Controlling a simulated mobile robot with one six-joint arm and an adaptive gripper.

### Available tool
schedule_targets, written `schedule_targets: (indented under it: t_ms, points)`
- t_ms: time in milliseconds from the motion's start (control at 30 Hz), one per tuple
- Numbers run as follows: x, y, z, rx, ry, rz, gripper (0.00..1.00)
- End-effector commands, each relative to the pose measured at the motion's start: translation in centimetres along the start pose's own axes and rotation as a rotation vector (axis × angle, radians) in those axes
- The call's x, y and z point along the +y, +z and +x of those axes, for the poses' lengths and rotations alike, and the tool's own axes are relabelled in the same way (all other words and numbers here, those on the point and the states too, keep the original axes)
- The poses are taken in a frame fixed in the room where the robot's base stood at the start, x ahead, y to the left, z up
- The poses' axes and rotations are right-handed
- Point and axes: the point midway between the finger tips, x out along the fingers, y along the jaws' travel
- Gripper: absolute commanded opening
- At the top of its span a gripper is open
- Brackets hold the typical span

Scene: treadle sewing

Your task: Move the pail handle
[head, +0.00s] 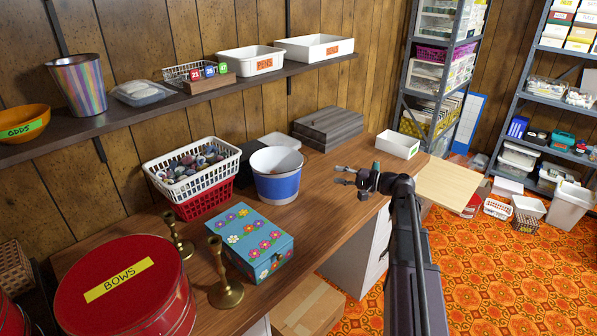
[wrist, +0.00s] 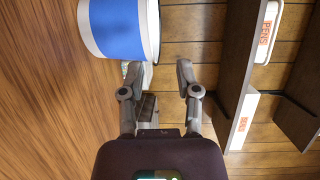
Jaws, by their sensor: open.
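The pail (head: 278,187) is white with a broad blue band and stands upright on the wooden desk. It also shows at the top of the wrist view (wrist: 117,28), cut off by the frame edge. I cannot make out its handle clearly in either view. My gripper (head: 342,176) is over the desk, to the right of the pail and apart from it. In the wrist view, my gripper (wrist: 157,75) has its two fingers spread with nothing between them, and the pail lies beyond the fingertips, mostly to the left.
White and red baskets (head: 193,172) stand left of the pail. A flowered box (head: 253,241) and brass candlesticks (head: 224,275) are in front. A grey box (head: 328,127) and a white bin (head: 398,145) are behind. A wall shelf (head: 200,92) hangs above the desk.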

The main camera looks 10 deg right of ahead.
Motion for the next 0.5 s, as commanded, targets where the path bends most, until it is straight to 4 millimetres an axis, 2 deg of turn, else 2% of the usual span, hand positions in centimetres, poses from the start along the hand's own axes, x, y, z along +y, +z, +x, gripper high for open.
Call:
schedule_targets:
  t_ms: [300, 500]
  points:
    - [0.0, 0.1, 0.2, -0.001, 0.002, -0.001, 0.43]
    - [0.0, 0.1, 1.2, -0.003, 0.003, -0.001, 0.43]
